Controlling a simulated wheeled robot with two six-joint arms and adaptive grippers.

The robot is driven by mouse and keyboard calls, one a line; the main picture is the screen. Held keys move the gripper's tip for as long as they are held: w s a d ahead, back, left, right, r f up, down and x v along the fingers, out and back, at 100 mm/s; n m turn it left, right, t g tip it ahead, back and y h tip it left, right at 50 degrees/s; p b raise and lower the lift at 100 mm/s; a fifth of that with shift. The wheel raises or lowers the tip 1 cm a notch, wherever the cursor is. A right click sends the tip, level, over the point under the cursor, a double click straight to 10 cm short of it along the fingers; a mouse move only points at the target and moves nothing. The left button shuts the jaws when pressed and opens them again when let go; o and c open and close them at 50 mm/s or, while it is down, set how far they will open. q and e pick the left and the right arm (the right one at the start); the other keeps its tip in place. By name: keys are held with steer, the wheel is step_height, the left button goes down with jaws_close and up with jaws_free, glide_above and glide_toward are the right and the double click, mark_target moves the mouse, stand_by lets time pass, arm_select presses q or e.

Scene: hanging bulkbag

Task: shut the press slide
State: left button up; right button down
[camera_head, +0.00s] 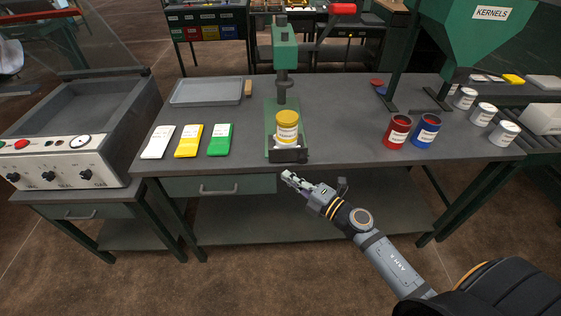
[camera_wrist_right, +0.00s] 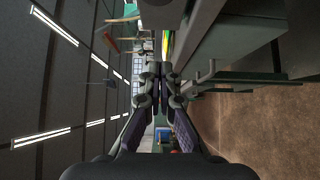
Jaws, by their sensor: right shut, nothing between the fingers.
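The green press (camera_head: 286,50) stands at the middle of the table, with a red-knobbed lever at its upper right. The dark front of the press slide (camera_head: 289,156) is below the jar, at the table's front edge. My right gripper (camera_head: 286,177) is shut and empty, just in front of and below the slide front. Whether it touches the slide I cannot tell. Its closed fingers also show in the right wrist view (camera_wrist_right: 160,70). My left gripper is not in view.
A grey tray (camera_head: 206,92) and white, yellow and green packets (camera_head: 188,140) lie left of the press. A red can (camera_head: 397,131) and a blue can (camera_head: 426,130) stand to the right. A drawer (camera_head: 218,187) is under the table edge. The floor in front is clear.

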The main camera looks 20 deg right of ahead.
mark_target(270, 156)
steer(key=w, duration=0.3)
steer(key=w+a, duration=0.1)
steer(key=w, duration=0.1)
steer(key=shift+w+a+b, duration=0.1)
steer(key=shift+w+b, duration=0.2)
steer(key=shift+w, duration=0.1)
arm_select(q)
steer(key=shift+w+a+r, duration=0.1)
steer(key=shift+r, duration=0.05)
arm_select(e)
steer(key=shift+w+d, duration=0.25)
steer(key=shift+w, duration=0.35)
